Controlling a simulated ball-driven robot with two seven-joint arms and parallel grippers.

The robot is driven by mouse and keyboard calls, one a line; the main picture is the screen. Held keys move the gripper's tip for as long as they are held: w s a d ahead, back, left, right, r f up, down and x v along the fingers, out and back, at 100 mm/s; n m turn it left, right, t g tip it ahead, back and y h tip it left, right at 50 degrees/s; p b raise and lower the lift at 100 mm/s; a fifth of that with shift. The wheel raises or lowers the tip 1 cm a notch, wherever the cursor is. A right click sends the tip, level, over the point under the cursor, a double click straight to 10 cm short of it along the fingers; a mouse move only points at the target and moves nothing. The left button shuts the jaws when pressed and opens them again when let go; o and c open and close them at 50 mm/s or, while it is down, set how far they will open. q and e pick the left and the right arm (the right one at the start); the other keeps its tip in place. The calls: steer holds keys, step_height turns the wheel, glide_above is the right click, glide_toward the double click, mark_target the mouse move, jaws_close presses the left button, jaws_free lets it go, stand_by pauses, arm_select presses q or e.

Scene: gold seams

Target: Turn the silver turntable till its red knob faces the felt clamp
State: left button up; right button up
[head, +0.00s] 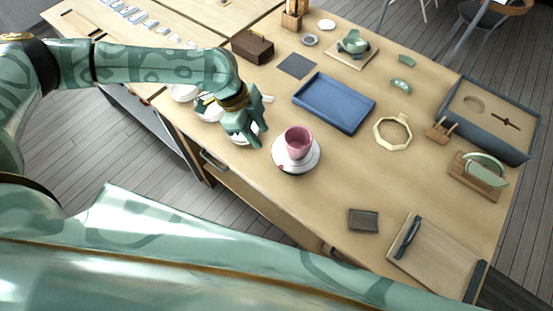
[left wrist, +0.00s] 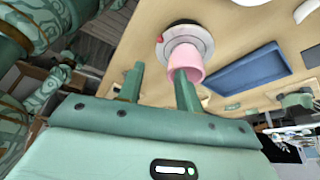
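The silver turntable (head: 303,170) is a round disc near the table's front edge. A pink cup (head: 298,142) stands on it, and it also shows in the left wrist view (left wrist: 187,56). The red knob (head: 281,168) is on the turntable's front left rim; in the left wrist view the knob (left wrist: 159,39) is at the rim's left. My left gripper (head: 256,136) is just left of the turntable, fingers apart and empty. In the left wrist view one finger overlaps the cup; contact cannot be told. I cannot tell which object is the felt clamp. My right gripper is out of view.
A blue tray (head: 333,103) lies behind the turntable. A cream octagonal ring (head: 392,132), a small wooden stand (head: 440,130) and a wooden holder with green pieces (head: 480,175) are to the right. A dark square block (head: 363,220) is front right. White bowls sit beside my left gripper.

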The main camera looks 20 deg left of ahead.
mark_target(281, 166)
arm_select(q)
steer(key=b+x, duration=0.2)
steer(key=x, duration=1.1)
steer(key=shift+f, duration=0.15)
steer(key=shift+d+f, duration=0.1)
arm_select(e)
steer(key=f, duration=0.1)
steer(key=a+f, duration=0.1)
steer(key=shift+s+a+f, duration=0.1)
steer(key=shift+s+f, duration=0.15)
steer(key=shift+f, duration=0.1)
arm_select(q)
jaws_close()
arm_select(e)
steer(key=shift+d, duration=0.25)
